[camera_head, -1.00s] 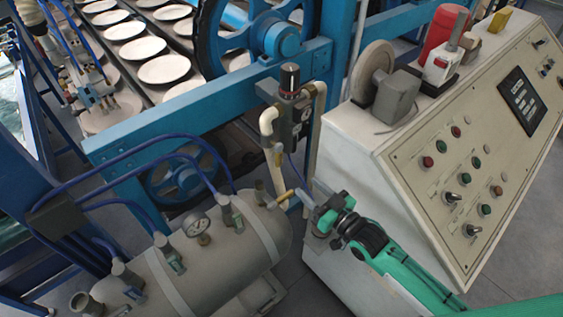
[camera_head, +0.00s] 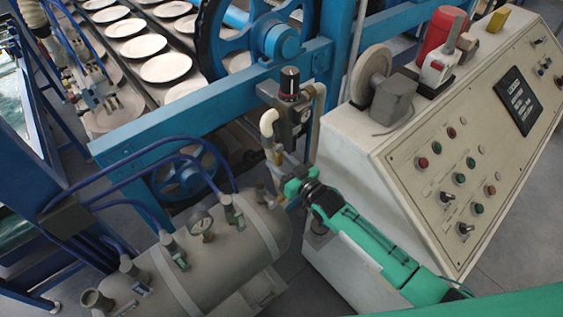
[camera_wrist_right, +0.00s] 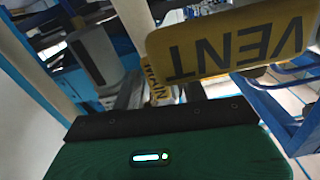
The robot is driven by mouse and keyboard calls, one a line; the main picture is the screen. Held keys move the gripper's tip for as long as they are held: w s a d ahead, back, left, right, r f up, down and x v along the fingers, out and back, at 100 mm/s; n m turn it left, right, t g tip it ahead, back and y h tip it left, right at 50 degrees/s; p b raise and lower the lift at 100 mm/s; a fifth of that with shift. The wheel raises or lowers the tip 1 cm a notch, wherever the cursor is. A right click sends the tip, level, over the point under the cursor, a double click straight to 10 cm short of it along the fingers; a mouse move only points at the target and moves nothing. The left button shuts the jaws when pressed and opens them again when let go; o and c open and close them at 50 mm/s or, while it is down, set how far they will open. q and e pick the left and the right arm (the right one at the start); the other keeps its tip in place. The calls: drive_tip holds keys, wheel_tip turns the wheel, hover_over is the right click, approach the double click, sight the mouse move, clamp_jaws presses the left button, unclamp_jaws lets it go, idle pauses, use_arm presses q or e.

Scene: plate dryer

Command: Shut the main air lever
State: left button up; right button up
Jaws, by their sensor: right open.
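In the right wrist view a yellow lever (camera_wrist_right: 158,90) with dark lettering, partly hidden, shows between the two grey fingers of my right gripper (camera_wrist_right: 162,92). Its lettering appears to read "MAIN". A larger yellow tag marked "VENT" (camera_wrist_right: 230,46) is nearer the camera, at the upper right. In the head view my right gripper (camera_head: 283,184) is open beside the pipes at the right end of the grey air tank (camera_head: 235,250). There the gripper hides most of the lever, and I cannot tell whether it touches it. My left gripper is not in view.
A regulator with a black knob (camera_head: 290,84) and pale pipes stands just above the gripper. The control cabinet (camera_head: 350,160) is close on the right. A blue frame beam (camera_head: 215,105) runs behind. Blue hoses (camera_head: 150,150) arch over the tank.

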clamp_jaws()
drive_tip(key=m, duration=0.1)
drive_tip(key=a+m, duration=0.1)
drive_tip(key=m, duration=0.1)
drive_tip(key=shift+s+r, duration=0.2)
drive_tip(key=shift+s, duration=0.15)
drive_tip(key=shift+s+a+r+m, duration=0.2)
drive_tip(key=shift+a+r+m, duration=0.1)
drive_tip(key=shift+m, duration=0.7)
drive_tip(key=shift+s+a+r+m, duration=0.2)
drive_tip(key=shift+a+m, duration=0.1)
drive_tip(key=shift+m, duration=0.7)
